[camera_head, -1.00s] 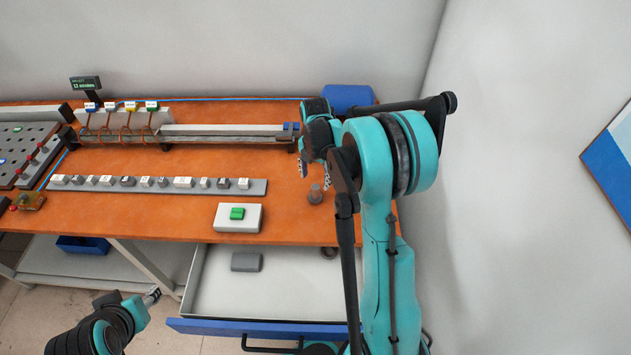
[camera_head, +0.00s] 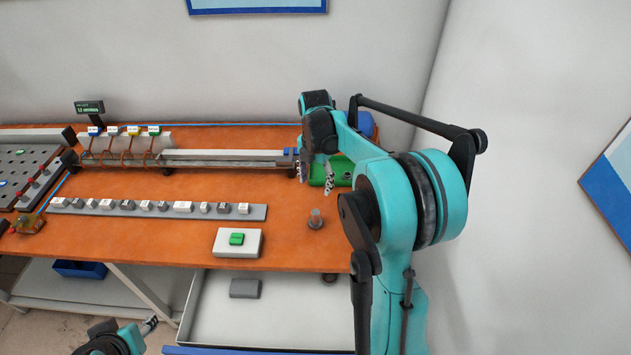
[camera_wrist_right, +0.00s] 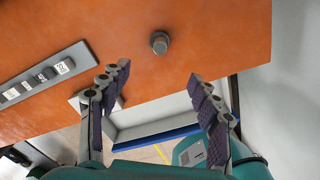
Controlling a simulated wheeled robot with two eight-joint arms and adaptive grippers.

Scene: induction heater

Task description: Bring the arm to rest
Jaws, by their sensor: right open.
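My right gripper (camera_head: 316,180) hangs over the right part of the orange table (camera_head: 150,233), fingers down and apart, with nothing between them. The right arm reaches up from the lower right. My left gripper (camera_head: 150,325) is low at the bottom left; its opening is too small to judge.
A green object (camera_head: 342,171) sits behind the right gripper, partly hidden. A white box with a green button (camera_head: 238,242) and a strip of small blocks (camera_head: 160,207) lie on the table. A pulled-out drawer (camera_head: 270,328) is below. A wall stands close on the right.

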